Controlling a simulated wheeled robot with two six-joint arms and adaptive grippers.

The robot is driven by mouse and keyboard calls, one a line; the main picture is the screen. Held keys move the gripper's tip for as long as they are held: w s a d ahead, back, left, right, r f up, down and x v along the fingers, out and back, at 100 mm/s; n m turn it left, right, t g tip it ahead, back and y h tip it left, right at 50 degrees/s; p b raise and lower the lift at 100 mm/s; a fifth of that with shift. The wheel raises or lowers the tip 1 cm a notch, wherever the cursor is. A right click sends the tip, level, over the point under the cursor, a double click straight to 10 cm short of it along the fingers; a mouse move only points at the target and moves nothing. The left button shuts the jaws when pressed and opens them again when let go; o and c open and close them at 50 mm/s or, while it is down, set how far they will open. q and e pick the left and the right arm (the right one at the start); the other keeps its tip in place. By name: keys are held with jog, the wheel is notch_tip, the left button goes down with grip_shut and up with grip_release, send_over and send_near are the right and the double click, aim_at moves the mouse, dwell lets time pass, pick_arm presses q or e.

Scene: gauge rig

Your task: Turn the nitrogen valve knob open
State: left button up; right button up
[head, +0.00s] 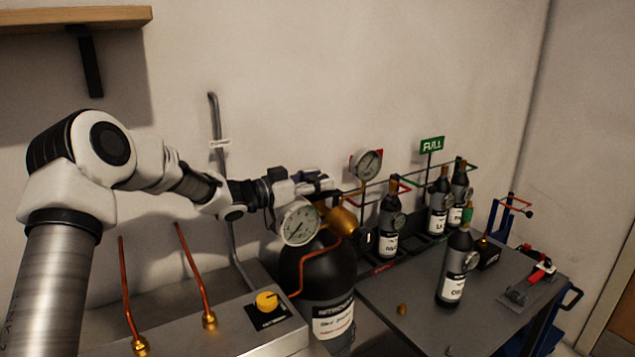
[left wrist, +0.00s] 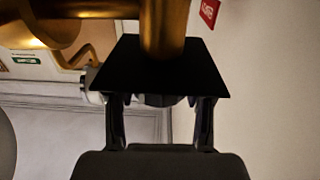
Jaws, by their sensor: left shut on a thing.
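The nitrogen cylinder (head: 318,270) is a large black bottle with a white label, standing left of the middle in the head view. A brass valve body (head: 341,220) and a round white-faced gauge (head: 298,223) sit at its top. My left gripper (head: 318,184) is above the valve, its fingers shut. In the left wrist view, a black block-like piece, which I take as the valve knob (left wrist: 160,75), lies at the fingertips with a brass stem (left wrist: 166,28) beyond it. In the head view the gripper mostly hides the knob; its turn angle cannot be told. My right gripper is out of view.
Copper pipes (head: 195,275) rise at left. Several small black bottles stand at right, one (head: 455,270) on the grey table (head: 400,335). A second gauge (head: 367,163) is behind the cylinder.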

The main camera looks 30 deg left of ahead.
pick_arm(q)
jog(key=n+y+b, duration=0.1)
jog(key=n+t+y+b, duration=0.1)
jog(key=b, duration=0.1)
jog(key=shift+f+y, duration=0.25)
jog(key=shift+y, duration=0.15)
jog(key=shift+r+n+t+y+b, duration=0.2)
jog(key=shift+n+t+y+b, duration=0.1)
jog(key=shift+t+y+b, duration=0.15)
jog(key=o, duration=1.2)
jog(key=shift+s, duration=0.1)
jog(key=v, duration=0.7)
jog(key=shift+s, duration=0.1)
